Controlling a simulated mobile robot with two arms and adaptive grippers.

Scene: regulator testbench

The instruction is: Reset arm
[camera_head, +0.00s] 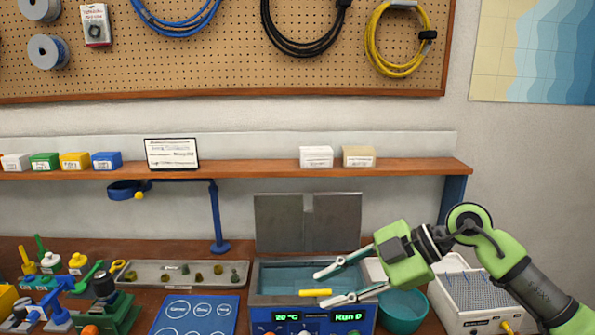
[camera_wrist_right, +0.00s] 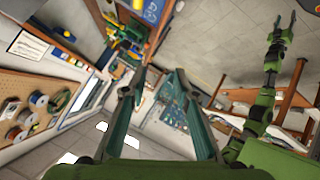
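My right gripper (camera_head: 325,289) reaches in from the right in the head view, over the blue water bath (camera_head: 262,313). Its two teal fingers are spread apart. In the right wrist view the gripper (camera_wrist_right: 160,75) is open, with nothing held between its fingers. In the head view a small yellow bar (camera_head: 315,292) shows between the fingertips, at the bath's front; the fingers are not closed on it. My left gripper is outside the head view. A green arm, seemingly my left, stands raised in the right wrist view, with its gripper (camera_wrist_right: 283,22) small at the top.
The bath's grey lid flaps (camera_head: 332,222) stand open behind. A grey parts tray (camera_head: 170,284) and blue panel (camera_head: 197,316) lie left. A wooden shelf (camera_head: 250,170) crosses above.

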